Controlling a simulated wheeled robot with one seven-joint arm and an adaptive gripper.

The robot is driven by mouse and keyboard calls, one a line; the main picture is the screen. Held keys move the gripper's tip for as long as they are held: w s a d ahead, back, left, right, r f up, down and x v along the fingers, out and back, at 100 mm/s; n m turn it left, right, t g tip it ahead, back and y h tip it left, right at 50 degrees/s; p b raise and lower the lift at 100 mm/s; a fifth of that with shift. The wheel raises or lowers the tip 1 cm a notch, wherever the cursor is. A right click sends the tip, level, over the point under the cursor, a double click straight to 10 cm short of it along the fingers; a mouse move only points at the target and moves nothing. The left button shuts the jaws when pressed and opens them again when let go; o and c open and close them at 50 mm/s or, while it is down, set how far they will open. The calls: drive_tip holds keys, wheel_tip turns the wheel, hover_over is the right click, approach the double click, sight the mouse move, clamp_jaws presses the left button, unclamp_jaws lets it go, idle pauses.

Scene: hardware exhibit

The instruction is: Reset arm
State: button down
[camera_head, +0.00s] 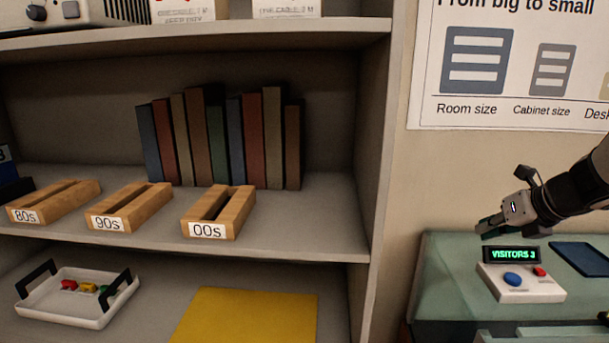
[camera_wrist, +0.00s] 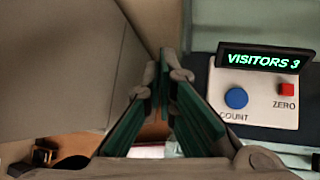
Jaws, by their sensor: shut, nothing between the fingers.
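My gripper (camera_head: 489,226) is at the right of the head view, reaching in from the right edge above the green table. It is shut and holds nothing. Its closed fingers also show in the wrist view (camera_wrist: 163,75), pointing away from the camera. A visitor counter (camera_head: 519,283) stands on the table just below and to the right of the fingertips, apart from them. Its display reads "VISITORS 3". It has a blue COUNT button (camera_wrist: 236,98) and a red ZERO button (camera_wrist: 286,89).
The green table (camera_head: 447,280) also bears a dark blue pad (camera_head: 581,258). A shelf unit (camera_head: 374,140) at the left holds books (camera_head: 220,140), wooden blocks labelled 80s, 90s (camera_head: 130,206) and 00s, a white tray (camera_head: 75,312) and a yellow sheet (camera_head: 246,318). A poster hangs behind.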

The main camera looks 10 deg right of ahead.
drive_tip(key=s+a+r+n+g+y, duration=0.1)
drive_tip(key=s+a+r+n, duration=0.25)
drive_tip(key=a+n, duration=0.6)
drive_tip(key=s+a+r+n+g+y, duration=0.15)
drive_tip(key=s+a+n, duration=0.25)
drive_tip(key=a+n, duration=0.5)
drive_tip(key=s+a+n+h, duration=0.1)
drive_tip(key=s+a+n, duration=0.3)
drive_tip(key=s+n, duration=0.3)
drive_tip(key=s+a+n+h, duration=0.2)
drive_tip(key=s+a+n, duration=0.2)
drive_tip(key=n, duration=0.8)
drive_tip(key=s, duration=0.2)
drive_tip(key=shift+s+a+g, duration=0.25)
drive_tip(key=shift+s+g, duration=0.1)
drive_tip(key=shift+n, duration=0.25)
